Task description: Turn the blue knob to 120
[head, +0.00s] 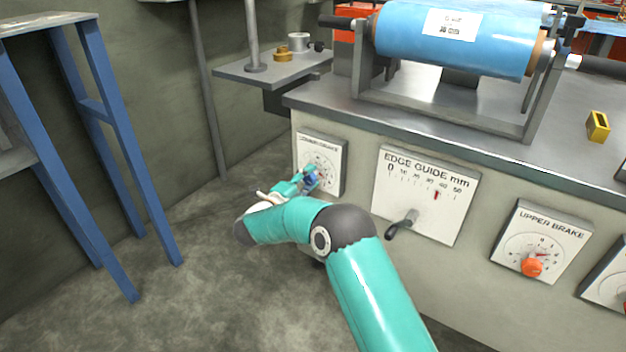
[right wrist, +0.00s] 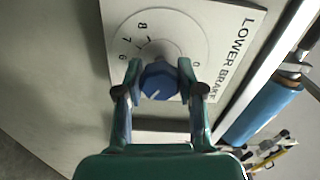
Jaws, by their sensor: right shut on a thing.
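The blue knob (right wrist: 158,82) sits on the white LOWER BRAKE dial plate (right wrist: 205,22), and a pale pointer line shows on its face. Numbers such as 6, 7, 8 and 0 show on the dial; no 120 is readable. My right gripper (right wrist: 160,88) has one finger on each side of the knob and is shut on it. In the head view the right gripper (head: 308,181) reaches the LOWER BRAKE plate (head: 333,152) and partly hides the dial and the knob (head: 312,179). My left gripper is not in view.
Right of it on the machine front are the EDGE GUIDE scale plate (head: 440,220) with a dark lever (head: 402,224) and the UPPER BRAKE dial with an orange knob (head: 532,267). A blue film roll (head: 455,50) lies on top. A blue-legged stand (head: 110,150) is at left; floor between is clear.

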